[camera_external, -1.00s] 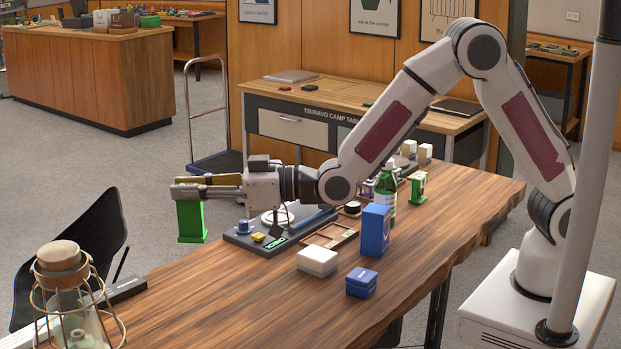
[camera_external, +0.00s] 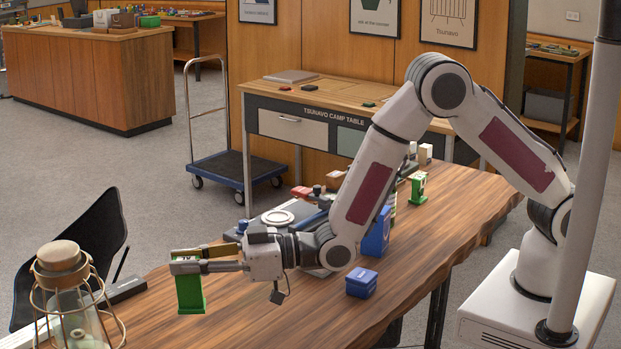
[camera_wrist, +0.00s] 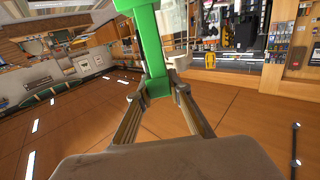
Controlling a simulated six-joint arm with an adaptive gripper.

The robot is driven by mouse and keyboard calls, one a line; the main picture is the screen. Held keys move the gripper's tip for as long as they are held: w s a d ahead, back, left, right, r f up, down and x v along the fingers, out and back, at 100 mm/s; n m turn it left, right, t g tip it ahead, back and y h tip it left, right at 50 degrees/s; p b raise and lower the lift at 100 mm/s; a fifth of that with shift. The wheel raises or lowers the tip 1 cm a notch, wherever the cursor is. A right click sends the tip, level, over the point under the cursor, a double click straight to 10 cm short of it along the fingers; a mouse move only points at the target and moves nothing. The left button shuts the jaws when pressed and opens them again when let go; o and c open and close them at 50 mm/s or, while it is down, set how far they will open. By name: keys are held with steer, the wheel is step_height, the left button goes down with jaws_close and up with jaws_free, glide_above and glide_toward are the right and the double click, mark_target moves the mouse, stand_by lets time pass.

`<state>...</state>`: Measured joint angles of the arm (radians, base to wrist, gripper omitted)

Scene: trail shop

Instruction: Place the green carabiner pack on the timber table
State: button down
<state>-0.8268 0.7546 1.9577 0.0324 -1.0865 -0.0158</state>
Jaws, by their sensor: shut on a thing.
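The green carabiner pack (camera_external: 190,294) hangs upright in my gripper (camera_external: 188,259), over the near left part of the timber table (camera_external: 225,320) in the external view. My gripper is shut on the upper part of the pack. I cannot tell whether its bottom touches the tabletop. In the wrist view the green pack (camera_wrist: 150,45) sits between my two fingertips (camera_wrist: 163,92).
A blue box (camera_external: 361,283) stands on the table to the right of my gripper. A taller blue box (camera_external: 377,236) is partly behind my arm. A wire lantern (camera_external: 68,290) stands at the table's left end. The wood around the pack is clear.

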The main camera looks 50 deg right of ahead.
mark_target(193, 310)
steer(key=shift+f, duration=0.25)
stand_by(0.4)
steer(key=shift+f, duration=3.15)
steer(key=shift+f, duration=1.85)
steer(key=shift+f, duration=0.15)
steer(key=c, duration=1.9)
jaws_free()
